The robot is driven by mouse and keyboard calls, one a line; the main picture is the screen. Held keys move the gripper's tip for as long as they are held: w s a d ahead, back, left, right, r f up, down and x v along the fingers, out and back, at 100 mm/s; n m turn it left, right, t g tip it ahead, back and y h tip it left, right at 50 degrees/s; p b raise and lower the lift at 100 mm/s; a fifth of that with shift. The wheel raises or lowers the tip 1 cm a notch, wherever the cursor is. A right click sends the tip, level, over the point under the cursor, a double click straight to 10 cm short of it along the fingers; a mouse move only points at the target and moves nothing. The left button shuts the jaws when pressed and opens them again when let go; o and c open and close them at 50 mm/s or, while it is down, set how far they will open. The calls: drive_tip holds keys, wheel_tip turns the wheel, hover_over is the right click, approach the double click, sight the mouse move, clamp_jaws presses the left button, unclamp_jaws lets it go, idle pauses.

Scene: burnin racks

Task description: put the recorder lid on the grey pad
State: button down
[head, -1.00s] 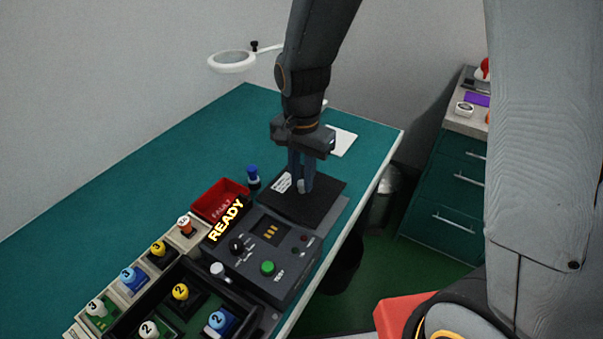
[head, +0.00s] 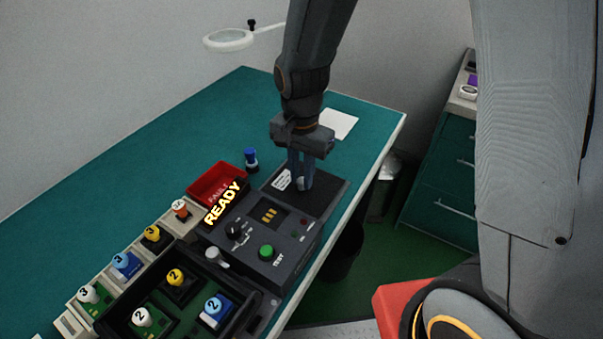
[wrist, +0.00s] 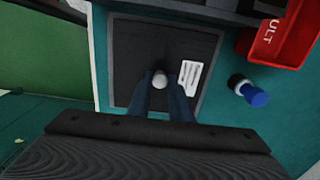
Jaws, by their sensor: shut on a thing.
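The recorder lid is a flat black square plate (wrist: 135,50) with a white label and a pale round knob (wrist: 159,79). In the head view the lid (head: 322,187) lies level at the far end of the black test unit. My gripper (head: 303,184) points down and is shut on the lid's knob; its blue-grey fingers also show in the wrist view (wrist: 164,88). The grey pad (head: 326,209) shows as a narrow border around the lid, mostly hidden beneath it. The lid looks down on the pad or very close above it; I cannot tell contact.
A test unit with a lit READY sign (head: 223,204) and green button (head: 266,252) adjoins the pad. A red tray (head: 213,185) and a blue-capped item (head: 251,160) stand beside it. Numbered parts sit nearer. The teal bench (head: 190,135) is clear beyond.

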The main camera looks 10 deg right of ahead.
drive_tip(key=shift+f, duration=0.15)
drive_tip(key=c, duration=1.5)
unclamp_jaws()
drive_tip(key=shift+r+p, duration=3.3)
drive_tip(key=shift+r, duration=0.2)
drive_tip(key=shift+d, duration=0.1)
